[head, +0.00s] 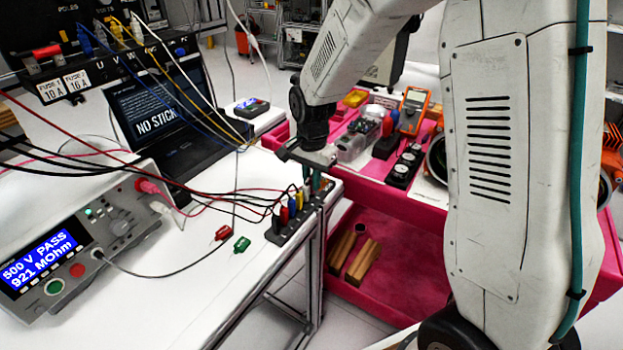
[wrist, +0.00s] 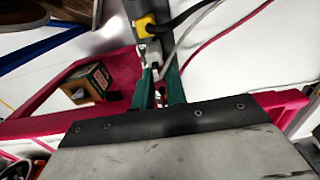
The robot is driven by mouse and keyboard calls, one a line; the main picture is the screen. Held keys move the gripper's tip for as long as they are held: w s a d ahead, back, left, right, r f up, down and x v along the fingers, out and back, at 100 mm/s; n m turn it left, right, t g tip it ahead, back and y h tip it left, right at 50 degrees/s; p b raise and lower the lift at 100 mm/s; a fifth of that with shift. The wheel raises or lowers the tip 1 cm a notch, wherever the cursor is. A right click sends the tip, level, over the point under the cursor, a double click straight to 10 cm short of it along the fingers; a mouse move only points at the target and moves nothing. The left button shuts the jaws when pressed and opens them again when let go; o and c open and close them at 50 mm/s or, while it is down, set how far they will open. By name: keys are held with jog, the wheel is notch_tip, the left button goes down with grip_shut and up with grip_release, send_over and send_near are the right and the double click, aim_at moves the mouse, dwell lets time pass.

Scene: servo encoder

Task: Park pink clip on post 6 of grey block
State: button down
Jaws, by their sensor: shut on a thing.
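The grey block (head: 295,222) lies along the right edge of the white table, with black, blue, red and yellow clips standing upright along it. My gripper (head: 312,184) is at the block's far end, pointing down, beyond the yellow clip (head: 299,198). In the wrist view its green fingers (wrist: 160,92) are close together on a small thing, mostly hidden, with a little pinkish red showing; I take it to be the pink clip. The grey block (wrist: 143,12) and yellow clip (wrist: 146,26) lie just above the fingers there. Contact with a post cannot be told.
A red clip (head: 222,232) and a green clip (head: 241,244) lie loose on the white table. Several leads cross the table to the block from the tester (head: 75,245). A pink cart (head: 385,185) with parts stands beyond the table edge.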

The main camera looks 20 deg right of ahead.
jog(key=shift+f, duration=0.15)
jog(key=c, duration=1.3)
grip_release()
jog(key=shift+c, duration=0.2)
jog(key=shift+r, duration=3.5)
